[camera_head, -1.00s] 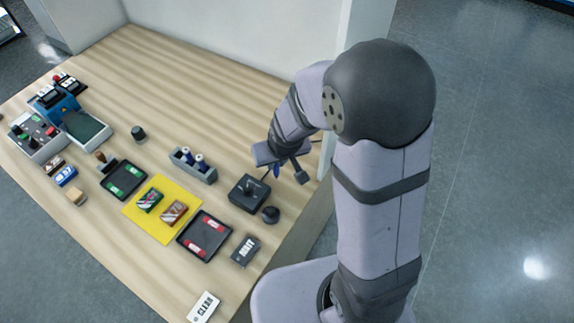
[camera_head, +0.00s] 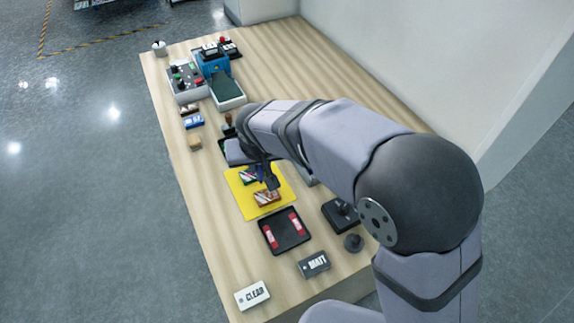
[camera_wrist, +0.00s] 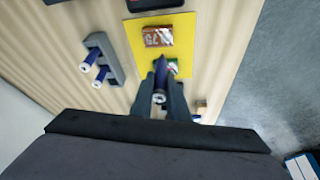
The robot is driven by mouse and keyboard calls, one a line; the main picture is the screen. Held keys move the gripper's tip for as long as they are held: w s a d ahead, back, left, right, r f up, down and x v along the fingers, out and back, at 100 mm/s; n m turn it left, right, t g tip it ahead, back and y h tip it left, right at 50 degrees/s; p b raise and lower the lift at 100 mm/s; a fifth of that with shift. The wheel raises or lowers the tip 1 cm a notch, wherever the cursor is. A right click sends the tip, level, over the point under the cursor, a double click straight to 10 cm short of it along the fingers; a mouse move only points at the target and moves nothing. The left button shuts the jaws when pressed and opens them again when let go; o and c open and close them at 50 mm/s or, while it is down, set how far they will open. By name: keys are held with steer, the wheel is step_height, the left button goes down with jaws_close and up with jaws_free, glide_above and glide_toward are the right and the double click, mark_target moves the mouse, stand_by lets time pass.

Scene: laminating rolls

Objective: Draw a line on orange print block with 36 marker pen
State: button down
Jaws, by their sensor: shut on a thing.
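The orange print block (camera_head: 267,198) lies on the yellow mat (camera_head: 243,204) in the head view; it also shows in the wrist view (camera_wrist: 158,37), with pale printing. A green block (camera_head: 249,177) lies beside it on the mat. My gripper (camera_wrist: 161,92) is shut on a dark blue marker pen (camera_wrist: 160,70), whose white end faces the wrist camera. The pen is over the mat, close to the orange block and partly covering the green one. I cannot tell whether its tip touches anything, and its number is not readable.
A grey rack (camera_wrist: 108,62) with two blue pens stands beside the mat. A black tray (camera_head: 285,231) with red rolls, a black joystick-like device (camera_head: 340,215), MATT (camera_head: 314,264) and CLEAR (camera_head: 252,295) blocks lie nearer. A blue machine (camera_head: 211,60) stands at the far end.

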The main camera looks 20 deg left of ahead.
mark_target(262, 180)
steer(key=shift+s+a+r, duration=0.1)
steer(key=shift+s+a, duration=0.15)
steer(key=shift+a, duration=0.15)
steer(key=shift+f+b, duration=2.4)
steer(key=shift+f, duration=0.75)
steer(key=shift+f+b, duration=0.35)
steer(key=shift+f, duration=0.05)
steer(key=shift+w+d, duration=0.45)
steer(key=shift+d, duration=0.05)
steer(key=shift+w+d, duration=0.15)
steer(key=shift+d, duration=0.05)
steer(key=shift+w+d+p, duration=0.35)
steer(key=shift+w+d, duration=0.55)
stand_by(0.4)
steer(key=shift+r, duration=0.15)
